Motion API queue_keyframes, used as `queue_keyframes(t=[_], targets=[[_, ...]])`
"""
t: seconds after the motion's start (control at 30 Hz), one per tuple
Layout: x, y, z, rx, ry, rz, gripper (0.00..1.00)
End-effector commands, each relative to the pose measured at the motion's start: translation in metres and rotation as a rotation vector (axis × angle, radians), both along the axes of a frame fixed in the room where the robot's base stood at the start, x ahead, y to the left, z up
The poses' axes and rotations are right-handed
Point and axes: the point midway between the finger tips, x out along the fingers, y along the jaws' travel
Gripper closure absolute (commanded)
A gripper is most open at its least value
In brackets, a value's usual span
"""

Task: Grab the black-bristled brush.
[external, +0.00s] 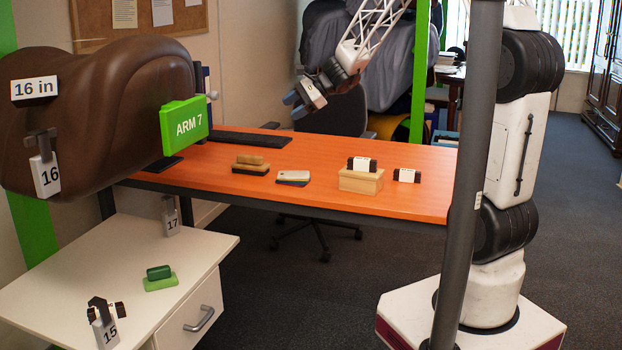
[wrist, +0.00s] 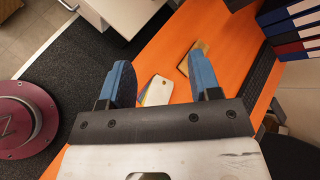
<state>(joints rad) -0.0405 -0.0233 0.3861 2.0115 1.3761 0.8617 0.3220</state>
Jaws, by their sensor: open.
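The brush (external: 251,165) lies on the orange table, left of centre in the external view. It has a tan wooden body and handle over a dark bottom layer that looks like black bristles. In the wrist view a tan piece, which looks like the brush (wrist: 203,48), shows just beyond the right finger and is partly hidden by it. My gripper (external: 299,103) is open and empty, high above the far side of the table. Its two blue fingers (wrist: 158,64) are spread apart in the wrist view.
A pale card-like stack (external: 293,177) lies right of the brush. A wooden block (external: 361,181) with a dark-ended piece on top and a similar loose piece (external: 406,175) sit further right. A dark keyboard-like bar (external: 239,139) lies behind. A brown saddle (external: 95,110) overhangs the left.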

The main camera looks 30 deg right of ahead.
Motion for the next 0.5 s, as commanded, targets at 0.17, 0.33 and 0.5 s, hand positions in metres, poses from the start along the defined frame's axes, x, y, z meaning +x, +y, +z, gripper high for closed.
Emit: queue_keyframes(t=[0.17, 0.33, 0.5], targets=[[0.046, 0.007, -0.033, 0.108, 0.077, -0.133, 0.43], [0.086, 0.011, -0.067, 0.207, 0.151, -0.265, 0.43], [0.124, 0.013, -0.105, 0.305, 0.224, -0.399, 0.43]])
